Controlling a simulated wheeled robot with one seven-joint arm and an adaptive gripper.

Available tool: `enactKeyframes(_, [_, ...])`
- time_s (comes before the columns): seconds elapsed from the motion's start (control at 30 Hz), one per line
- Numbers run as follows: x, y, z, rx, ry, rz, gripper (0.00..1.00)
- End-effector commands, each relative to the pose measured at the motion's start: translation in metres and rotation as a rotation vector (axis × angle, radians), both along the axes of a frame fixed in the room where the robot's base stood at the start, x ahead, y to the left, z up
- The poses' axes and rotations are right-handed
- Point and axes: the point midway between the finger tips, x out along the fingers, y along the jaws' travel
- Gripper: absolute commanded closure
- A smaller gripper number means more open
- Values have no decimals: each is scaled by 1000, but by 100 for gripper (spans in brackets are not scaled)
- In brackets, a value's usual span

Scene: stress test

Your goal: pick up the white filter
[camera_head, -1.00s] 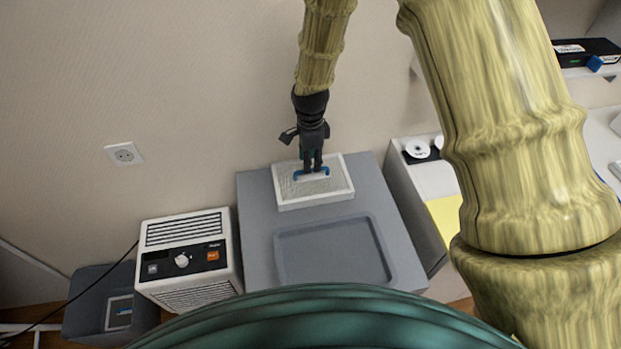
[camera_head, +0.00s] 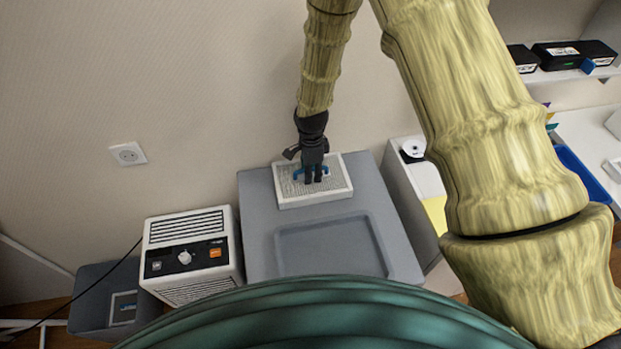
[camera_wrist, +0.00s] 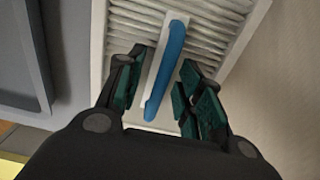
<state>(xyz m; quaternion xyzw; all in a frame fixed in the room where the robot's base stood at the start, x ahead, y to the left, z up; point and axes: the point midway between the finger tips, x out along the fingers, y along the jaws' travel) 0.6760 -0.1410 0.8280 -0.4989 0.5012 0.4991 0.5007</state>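The white filter (camera_head: 335,188) is a pleated panel in a white frame, lying on the back part of the grey stand (camera_head: 258,225). It has a blue handle on a pale strip across its middle. My gripper (camera_head: 313,181) is over the filter and hides part of the handle. In the wrist view, the filter (camera_wrist: 212,22) fills the upper middle, and the blue handle (camera_wrist: 168,65) runs between the two fingers of my gripper (camera_wrist: 160,88). The fingers are apart, with visible gaps on both sides of the handle.
A white box-shaped appliance (camera_head: 190,222) with a dark control panel stands left of the stand. A recessed tray area (camera_head: 330,245) in front of the filter is empty. A white cabinet (camera_head: 425,180) stands close on the right. The wall is right behind.

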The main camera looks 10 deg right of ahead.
Motion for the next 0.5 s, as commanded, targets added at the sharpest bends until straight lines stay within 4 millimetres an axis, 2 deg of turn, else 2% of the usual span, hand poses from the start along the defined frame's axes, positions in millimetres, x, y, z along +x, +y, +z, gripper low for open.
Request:
enactKeyframes(0.13, [0,0,0,0,0,0,64])
enactKeyframes(0.17, [0,0,0,0,-1,0,67])
enactKeyframes(0.33, [0,0,0,0,-1,0,98])
enactKeyframes(0.5, [1,0,1,0,-1,0,100])
